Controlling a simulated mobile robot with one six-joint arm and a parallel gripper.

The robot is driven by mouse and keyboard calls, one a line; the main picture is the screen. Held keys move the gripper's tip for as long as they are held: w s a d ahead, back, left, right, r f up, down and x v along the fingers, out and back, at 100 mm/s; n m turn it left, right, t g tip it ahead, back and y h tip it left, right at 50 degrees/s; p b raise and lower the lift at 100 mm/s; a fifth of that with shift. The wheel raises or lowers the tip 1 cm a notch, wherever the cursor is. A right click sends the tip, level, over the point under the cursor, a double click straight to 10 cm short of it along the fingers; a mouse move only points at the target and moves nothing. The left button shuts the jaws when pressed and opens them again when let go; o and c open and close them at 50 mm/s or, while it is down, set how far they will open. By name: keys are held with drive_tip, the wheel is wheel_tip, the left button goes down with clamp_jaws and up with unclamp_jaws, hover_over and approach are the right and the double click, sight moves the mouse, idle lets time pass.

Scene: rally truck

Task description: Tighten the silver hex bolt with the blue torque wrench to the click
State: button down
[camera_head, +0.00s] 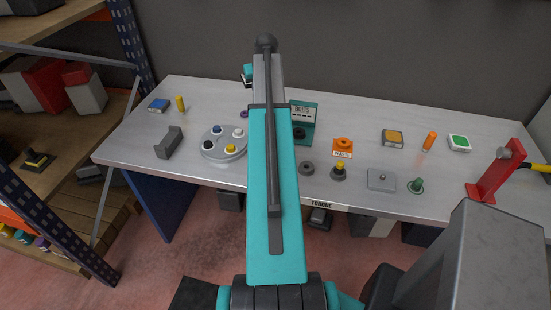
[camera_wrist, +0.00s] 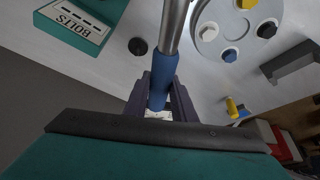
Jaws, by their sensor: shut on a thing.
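In the wrist view my gripper (camera_wrist: 161,92) is shut on the blue handle of the torque wrench (camera_wrist: 162,80). Its silver shaft runs up and out of the top of the picture, so the wrench head is hidden. The silver hex bolt (camera_wrist: 208,31) sits on a round grey plate (camera_wrist: 212,52), just right of the shaft and apart from it in the picture. In the head view the silver bolt (camera_head: 238,132) is on the plate (camera_head: 224,154), with blue, black and yellow bolts around it. My arm hides the gripper and wrench there.
A teal BOLTS box (camera_head: 303,136) stands right of my arm. A grey cradle (camera_head: 169,144) lies left of the plate. An orange VALVES stand (camera_head: 343,148), a grey block (camera_head: 382,180) and a red stand (camera_head: 497,172) occupy the right. The bench's left front is clear.

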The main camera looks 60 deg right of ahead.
drive_tip(key=shift+w+d+r, duration=0.75)
drive_tip(key=shift+w+d, duration=0.05)
drive_tip(key=shift+w, duration=0.05)
